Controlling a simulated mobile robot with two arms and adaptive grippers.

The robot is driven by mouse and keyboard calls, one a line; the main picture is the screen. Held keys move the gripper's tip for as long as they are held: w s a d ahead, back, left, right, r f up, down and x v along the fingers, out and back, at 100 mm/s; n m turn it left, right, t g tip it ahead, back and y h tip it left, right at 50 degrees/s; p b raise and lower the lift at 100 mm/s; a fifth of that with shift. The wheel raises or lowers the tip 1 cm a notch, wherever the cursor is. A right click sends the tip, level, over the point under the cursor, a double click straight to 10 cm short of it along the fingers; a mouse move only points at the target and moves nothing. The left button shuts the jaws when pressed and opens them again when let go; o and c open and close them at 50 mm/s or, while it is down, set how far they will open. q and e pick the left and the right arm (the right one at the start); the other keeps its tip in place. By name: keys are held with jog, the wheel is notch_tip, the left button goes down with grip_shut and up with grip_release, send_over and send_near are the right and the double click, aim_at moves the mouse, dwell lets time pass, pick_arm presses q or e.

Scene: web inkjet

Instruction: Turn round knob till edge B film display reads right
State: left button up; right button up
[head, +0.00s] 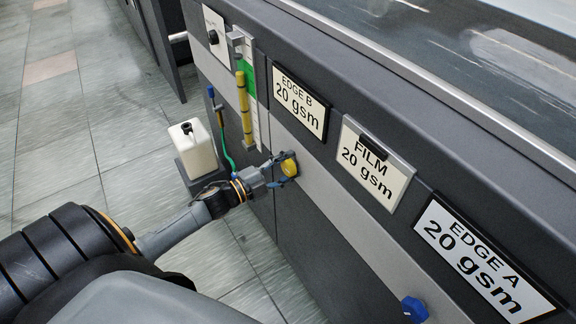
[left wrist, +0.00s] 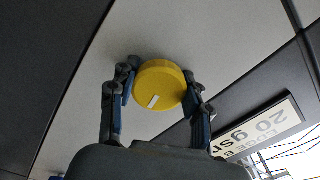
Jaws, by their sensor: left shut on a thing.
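A round yellow knob (head: 289,167) sits on the light grey strip of the machine front, below the edge B display (head: 299,101), which reads "EDGE B 20 gsm". The knob also shows in the left wrist view (left wrist: 160,86), with a white mark pointing toward the lower left of the picture. My left gripper (head: 280,171) is shut on the knob, with one finger on each side of it. The edge B display is partly cut off in the left wrist view (left wrist: 262,127). My right gripper is not in view.
The film display (head: 374,163) and the edge A display (head: 482,257) both read 20 gsm. A blue knob (head: 414,309) sits low at the right. A white container (head: 192,148) and a yellow tube (head: 243,106) stand left of my gripper. Tiled floor (head: 60,140) is open at the left.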

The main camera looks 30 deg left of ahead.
pick_arm(q)
jog(key=o, duration=1.2)
jog(key=shift+c, duration=0.2)
jog(key=v, duration=1.2)
jog(key=shift+a+f, duration=0.1)
